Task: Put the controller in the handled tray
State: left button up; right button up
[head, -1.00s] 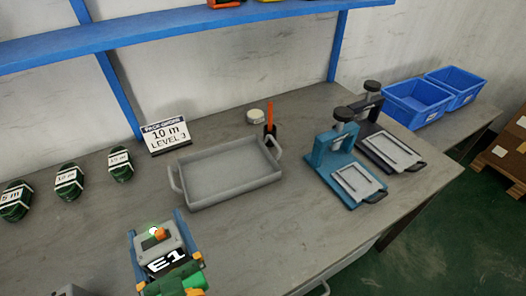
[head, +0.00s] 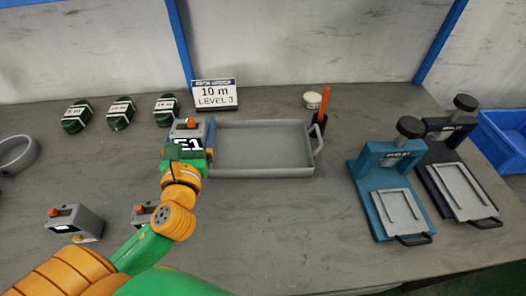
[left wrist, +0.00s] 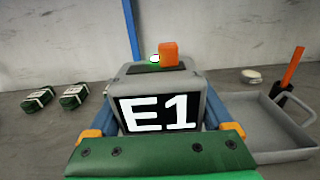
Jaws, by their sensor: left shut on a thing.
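My left gripper (head: 189,146) is shut on a grey controller (head: 186,131) with an orange button and a black panel marked E1. In the left wrist view the controller (left wrist: 158,112) is upright between blue fingers, its orange button on top. The grey handled tray (head: 262,171) lies on the bench, and the held controller is at its left end, covering the left handle. I cannot tell how high the controller is above the tray. The tray (left wrist: 262,130) also shows to the right in the left wrist view. My right gripper is out of view.
Two more grey devices (head: 74,222) (head: 143,212) stand on the near bench. Several green coils (head: 120,113) and a 10 m order sign (head: 215,94) stand behind. A cup with an orange tool (head: 319,122) is by the tray's right handle; teal (head: 385,185) and dark presses (head: 458,172) stand right.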

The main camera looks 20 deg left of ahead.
pick_arm(q)
jog(key=w+r, duration=0.1)
jog(key=w, duration=0.1)
jog(key=b, duration=0.7)
send_over(238, 143)
jog(key=shift+h, duration=0.3)
notch_tip(238, 143, down, 13)
jog(key=shift+r, duration=0.1)
jog(key=shift+r, duration=0.1)
jog(key=o, duration=1.2)
jog(key=shift+o, duration=0.2)
